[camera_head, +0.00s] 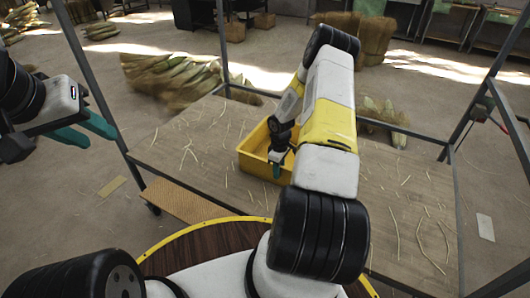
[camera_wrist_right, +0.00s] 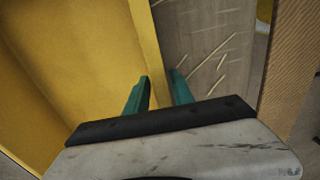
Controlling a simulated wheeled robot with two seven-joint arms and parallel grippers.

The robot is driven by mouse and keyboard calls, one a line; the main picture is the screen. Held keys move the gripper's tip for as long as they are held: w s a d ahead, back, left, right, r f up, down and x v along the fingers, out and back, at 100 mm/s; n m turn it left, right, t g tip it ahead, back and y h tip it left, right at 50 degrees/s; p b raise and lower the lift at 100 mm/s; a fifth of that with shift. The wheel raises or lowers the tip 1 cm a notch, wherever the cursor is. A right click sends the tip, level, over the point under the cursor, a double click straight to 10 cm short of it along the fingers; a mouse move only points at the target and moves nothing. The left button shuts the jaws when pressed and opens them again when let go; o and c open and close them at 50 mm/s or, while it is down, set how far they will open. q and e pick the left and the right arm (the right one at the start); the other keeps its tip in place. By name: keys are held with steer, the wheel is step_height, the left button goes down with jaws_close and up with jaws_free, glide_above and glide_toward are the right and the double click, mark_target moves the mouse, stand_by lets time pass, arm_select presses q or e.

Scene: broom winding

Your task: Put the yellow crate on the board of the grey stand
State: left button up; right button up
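The yellow crate (camera_head: 250,160) is on the straw-littered board (camera_head: 205,135) framed by the grey stand (camera_head: 88,68). My right arm hides its right part. My right gripper (camera_head: 278,165) points down at the crate's near side. In the right wrist view my right gripper (camera_wrist_right: 160,88) has one teal finger inside and one outside the crate wall (camera_wrist_right: 148,45), with the rim filling the gap; it looks shut on it. Whether the crate is lifted cannot be told. My left gripper (camera_head: 88,130) is open and empty, left of the stand.
A narrow tan board (camera_head: 180,202) lies at the stand's near left corner. Grey uprights rise at left, back and right. My round wooden-topped base is close in front. Straw bundles (camera_head: 175,80) lie behind. The right part of the board holds only loose straws.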

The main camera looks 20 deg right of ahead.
step_height(320, 180, up, 12)
steer(key=shift+f, duration=0.1)
steer(key=s+a+r+m+t, duration=0.1)
steer(key=s+a+r, duration=0.15)
steer(key=r, duration=0.55)
steer(key=s+a+r+m+t+h, duration=0.1)
steer(key=s+a+r, duration=0.15)
steer(key=r, duration=0.65)
steer(key=s+a+r+m, duration=0.1)
steer(key=a+r, duration=0.2)
steer(key=r, duration=0.5)
steer(key=s+a+r+m+t+y, duration=0.1)
steer(key=s+a+r+m+t, duration=0.1)
steer(key=s+a+r, duration=0.3)
steer(key=s+a+r+m+t+y, duration=0.2)
steer(key=s+a+r, duration=0.3)
steer(key=s, duration=0.9)
step_height(320, 180, up, 3)
steer(key=shift+f+m, duration=0.1)
steer(key=shift+m, duration=0.3)
